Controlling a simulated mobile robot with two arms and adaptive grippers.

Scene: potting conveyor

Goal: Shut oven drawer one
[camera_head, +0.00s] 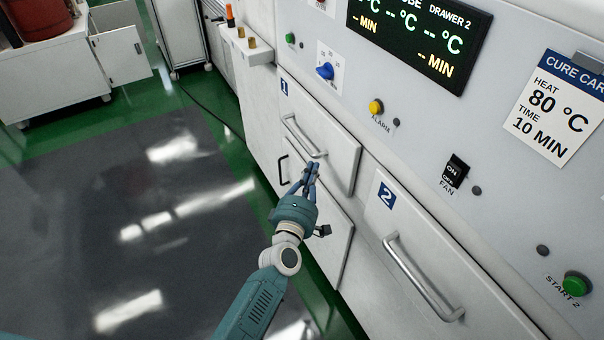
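Oven drawer one (335,150) is the white front with the blue "1" label, in the middle of the head view. Its front stands slightly proud of the cabinet; I cannot tell exactly how far out it is. Its metal bar handle (301,136) runs slantwise across the front. My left gripper (311,167) is at the lower right end of this handle. Its fingers are close together and look shut, with nothing seen between them. I cannot tell whether the fingertips touch the handle or the front. My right gripper is not in view.
Drawer two (382,225) with its bar handle (420,278) is to the right. A lower door (325,235) with a dark handle is beneath drawer one. Knobs, buttons and a display (420,38) sit above. The grey floor (120,230) at left is clear.

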